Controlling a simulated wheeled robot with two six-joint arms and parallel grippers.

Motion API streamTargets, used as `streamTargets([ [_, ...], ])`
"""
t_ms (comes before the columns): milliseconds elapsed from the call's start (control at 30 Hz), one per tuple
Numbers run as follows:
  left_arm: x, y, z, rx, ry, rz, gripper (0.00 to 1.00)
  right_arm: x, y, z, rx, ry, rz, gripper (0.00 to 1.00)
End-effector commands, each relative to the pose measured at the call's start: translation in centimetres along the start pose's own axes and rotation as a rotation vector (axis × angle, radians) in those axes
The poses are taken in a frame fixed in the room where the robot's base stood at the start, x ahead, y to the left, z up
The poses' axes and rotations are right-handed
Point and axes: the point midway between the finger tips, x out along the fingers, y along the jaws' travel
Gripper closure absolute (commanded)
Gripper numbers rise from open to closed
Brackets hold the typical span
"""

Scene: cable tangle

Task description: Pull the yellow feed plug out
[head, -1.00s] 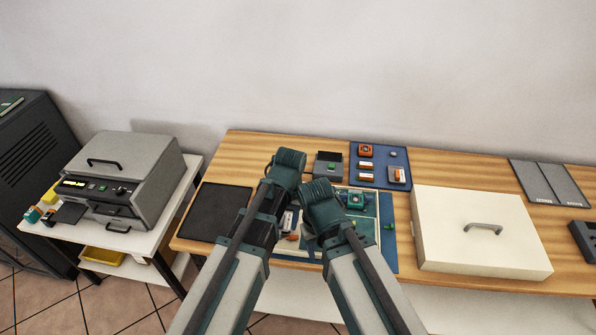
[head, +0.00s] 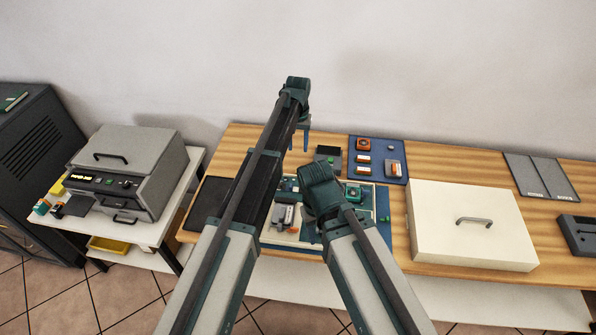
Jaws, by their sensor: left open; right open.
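I cannot pick out a yellow feed plug for certain; it may be hidden by my arms or too small to tell. A pale-framed board (head: 297,240) lies on a blue mat on the wooden bench, with a grey part (head: 284,215) and a green part (head: 353,193) on it. My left gripper (head: 300,138) is open and empty, raised above the back of the bench with its fingers pointing down. My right gripper (head: 313,232) is open, low over the middle of the board, mostly hidden behind its own wrist.
A dark tray (head: 327,153) and a blue mat with several small parts (head: 379,150) lie behind the board. A cream box with a handle (head: 470,245) stands to the right. A grey machine (head: 125,165) stands on a white side table at left.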

Motion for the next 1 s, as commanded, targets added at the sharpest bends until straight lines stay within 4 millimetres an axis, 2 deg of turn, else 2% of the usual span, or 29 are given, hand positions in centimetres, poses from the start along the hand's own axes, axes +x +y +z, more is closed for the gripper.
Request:
streamTargets([
  [33,1.1,0.0,0.0,0.0,0.0,0.0,0.5,1.1,-0.1,-0.1,0.0,0.0,0.0,0.5],
  [700,10.5,0.0,0.0,0.0,0.0,0.0,0.5,10.4,-1.0,-0.6,0.0,0.0,0.0,0.5],
  [833,11.9,0.0,0.0,0.0,0.0,0.0,0.5,11.8,-1.1,-0.7,0.0,0.0,0.0,0.5],
  [1000,12.6,0.0,0.0,0.0,0.0,0.0,0.5,12.5,-1.2,-0.7,0.0,0.0,0.0,0.5],
])
